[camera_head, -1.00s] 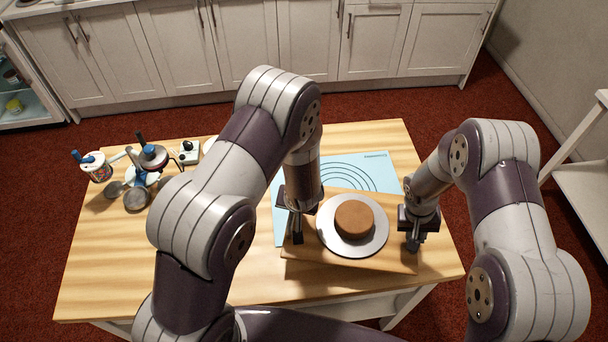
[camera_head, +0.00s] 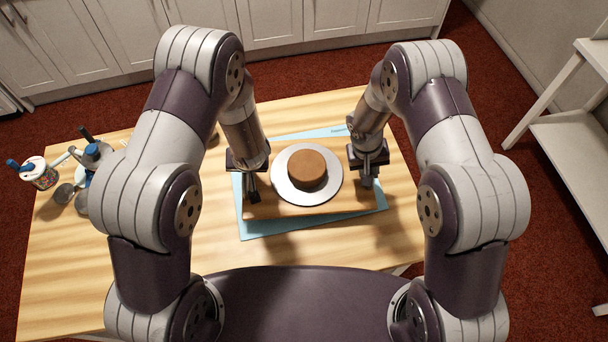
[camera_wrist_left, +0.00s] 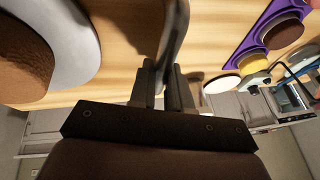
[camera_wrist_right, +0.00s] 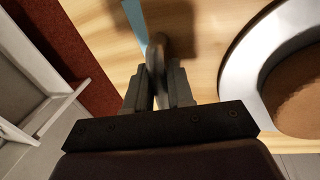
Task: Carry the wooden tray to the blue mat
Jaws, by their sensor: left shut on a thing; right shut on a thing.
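The wooden tray (camera_head: 340,204) is between my two grippers in the head view. It carries a silver round board (camera_head: 282,192) with a brown cake (camera_head: 307,168) on top. The blue mat (camera_head: 275,229) shows along the tray's front and back edges, so the tray is over it; whether it touches the mat I cannot tell. My left gripper (camera_head: 252,190) is shut on the tray's left handle, a dark bar in the left wrist view (camera_wrist_left: 175,45). My right gripper (camera_head: 370,176) is shut on the right handle, seen in the right wrist view (camera_wrist_right: 157,52).
A sprinkle tub (camera_head: 40,174) and several cake tools stand at the table's left, partly behind my left arm. The wooden table (camera_head: 70,260) is clear at front left. A white shelf (camera_head: 570,140) stands off to the right.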

